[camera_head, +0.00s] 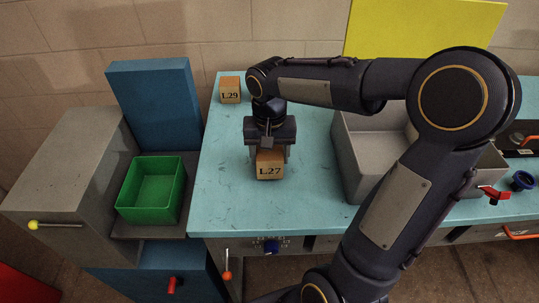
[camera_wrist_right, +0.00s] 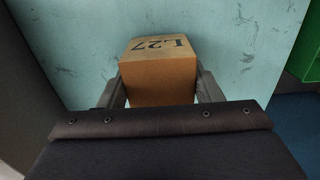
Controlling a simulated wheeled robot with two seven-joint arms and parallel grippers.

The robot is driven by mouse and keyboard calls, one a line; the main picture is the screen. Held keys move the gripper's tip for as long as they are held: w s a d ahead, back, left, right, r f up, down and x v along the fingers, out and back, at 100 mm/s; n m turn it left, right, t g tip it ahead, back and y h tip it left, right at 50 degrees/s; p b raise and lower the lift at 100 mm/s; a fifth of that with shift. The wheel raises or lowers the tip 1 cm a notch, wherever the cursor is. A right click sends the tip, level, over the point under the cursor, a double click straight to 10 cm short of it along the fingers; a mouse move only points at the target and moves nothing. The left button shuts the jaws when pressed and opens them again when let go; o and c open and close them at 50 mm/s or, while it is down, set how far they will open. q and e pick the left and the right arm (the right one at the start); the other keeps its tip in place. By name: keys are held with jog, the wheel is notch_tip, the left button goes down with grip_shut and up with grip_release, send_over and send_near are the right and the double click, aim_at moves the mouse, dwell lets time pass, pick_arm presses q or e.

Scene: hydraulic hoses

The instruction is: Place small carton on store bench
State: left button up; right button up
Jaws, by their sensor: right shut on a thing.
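A small brown carton marked L27 (camera_head: 269,167) is at the left part of the pale blue bench top (camera_head: 222,185). My right gripper (camera_head: 268,152) points down over it and is shut on it, one finger on each side. In the right wrist view the carton (camera_wrist_right: 160,75) sits between the two fingers, with the blue bench surface behind it. I cannot tell whether its underside touches the bench. A second small carton marked L29 (camera_head: 230,90) stands at the back left of the bench. My left gripper is not in view.
A grey open bin (camera_head: 350,165) stands right of the carton, partly behind my right arm. A green tray (camera_head: 150,190) sits on a grey ledge to the left, by a blue panel (camera_head: 155,100). A yellow board (camera_head: 425,25) stands behind. The bench's left front is clear.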

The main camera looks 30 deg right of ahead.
jog(key=shift+f, duration=0.25)
jog(key=shift+f, duration=0.15)
jog(key=o, duration=1.1)
